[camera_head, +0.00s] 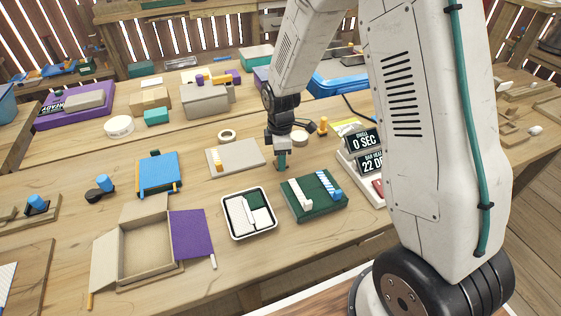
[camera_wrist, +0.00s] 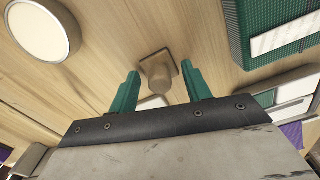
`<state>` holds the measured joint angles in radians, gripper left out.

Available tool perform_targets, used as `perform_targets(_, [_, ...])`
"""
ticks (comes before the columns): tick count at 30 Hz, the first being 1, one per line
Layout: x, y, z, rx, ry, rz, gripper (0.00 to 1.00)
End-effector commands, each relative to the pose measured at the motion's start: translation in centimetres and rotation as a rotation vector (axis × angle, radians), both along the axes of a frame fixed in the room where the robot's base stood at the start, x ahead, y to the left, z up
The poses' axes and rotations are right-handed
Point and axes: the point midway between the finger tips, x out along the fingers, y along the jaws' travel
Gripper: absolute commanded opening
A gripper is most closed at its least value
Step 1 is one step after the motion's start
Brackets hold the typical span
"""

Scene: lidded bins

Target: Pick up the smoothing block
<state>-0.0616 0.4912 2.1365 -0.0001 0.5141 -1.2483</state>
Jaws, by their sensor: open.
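A small wooden piece with a squarish base and a rounded knob (camera_wrist: 157,72), which looks like the smoothing block, stands on the table in the wrist view. It is just beyond and between my two green fingertips. My gripper (camera_wrist: 160,88) is open, with its fingers apart and nothing held. In the head view my gripper (camera_head: 281,163) points down low over the table, between a grey board and a green box. I cannot make out the wooden piece in that view; the gripper may hide it.
The green box (camera_head: 328,210) with white and blue pieces stands close in front, and a white-rimmed tray (camera_head: 227,231) lies beside it. The grey board (camera_head: 245,163) is just left. A round pale disc (camera_wrist: 42,28) shows in the wrist view. Signs stand at right.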

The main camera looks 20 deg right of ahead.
Motion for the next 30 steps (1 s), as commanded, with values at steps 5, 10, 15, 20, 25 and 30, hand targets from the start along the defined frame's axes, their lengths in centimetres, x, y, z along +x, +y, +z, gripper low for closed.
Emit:
perform_targets(5, [0.0,0.0,0.0,0.0,0.0,-0.001,0.48])
perform_targets(10, [0.0,0.0,0.0,0.0,0.0,-0.001,0.13])
perform_targets(15, [0.0,0.0,0.0,0.0,0.0,-0.001,0.13])
perform_targets(20, [0.0,0.0,0.3,0.0,-0.002,-0.001,0.13])
perform_targets(25, [0.1,0.0,2.7,0.0,-0.006,-0.001,0.13])
perform_targets(30, [0.1,0.0,6.3,0.001,-0.005,-0.001,0.13])
